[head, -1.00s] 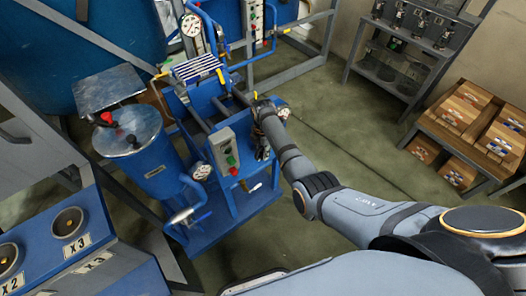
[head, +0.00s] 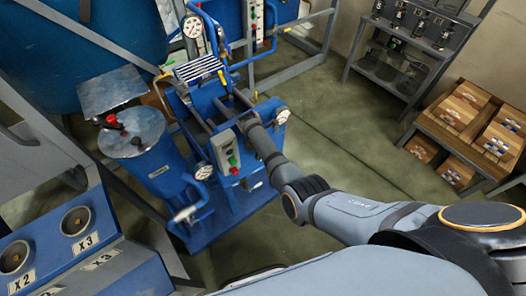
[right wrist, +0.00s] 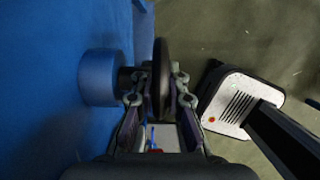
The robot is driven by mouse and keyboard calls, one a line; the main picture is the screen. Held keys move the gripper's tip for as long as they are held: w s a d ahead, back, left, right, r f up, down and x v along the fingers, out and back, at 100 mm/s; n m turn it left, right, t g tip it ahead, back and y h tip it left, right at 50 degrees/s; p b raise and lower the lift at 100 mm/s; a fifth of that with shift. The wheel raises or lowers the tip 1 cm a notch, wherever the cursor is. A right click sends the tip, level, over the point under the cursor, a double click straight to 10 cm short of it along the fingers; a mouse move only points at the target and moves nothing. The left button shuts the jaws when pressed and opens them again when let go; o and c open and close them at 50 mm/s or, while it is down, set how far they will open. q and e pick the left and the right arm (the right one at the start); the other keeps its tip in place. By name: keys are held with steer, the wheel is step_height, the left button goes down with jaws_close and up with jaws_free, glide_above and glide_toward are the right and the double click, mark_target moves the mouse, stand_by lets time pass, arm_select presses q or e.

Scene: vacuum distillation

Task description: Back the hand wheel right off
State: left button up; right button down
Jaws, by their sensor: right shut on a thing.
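The hand wheel (right wrist: 161,75) shows in the right wrist view as a dark disc seen edge-on. It sits on a short dark stem in front of a round blue boss (right wrist: 99,78) on a blue machine. My right gripper (right wrist: 159,98) has one finger on each side of the wheel and is shut on it. In the head view my right arm reaches to the blue vacuum distillation rig (head: 222,190). There the right gripper (head: 247,120) is mostly hidden by its own wrist, and the wheel cannot be made out. My left gripper is not in view.
A control box with buttons (head: 224,152) and a pressure gauge (head: 282,116) are close to my right wrist. A blue lidded vessel (head: 150,160) stands left of the rig. Shelves (head: 412,55) and a rack of boxes (head: 470,130) stand right, with clear floor between.

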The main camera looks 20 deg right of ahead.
steer(key=c, duration=1.4)
jaws_free()
steer(key=shift+o, duration=0.2)
steer(key=v, duration=0.7)
steer(key=shift+r, duration=0.2)
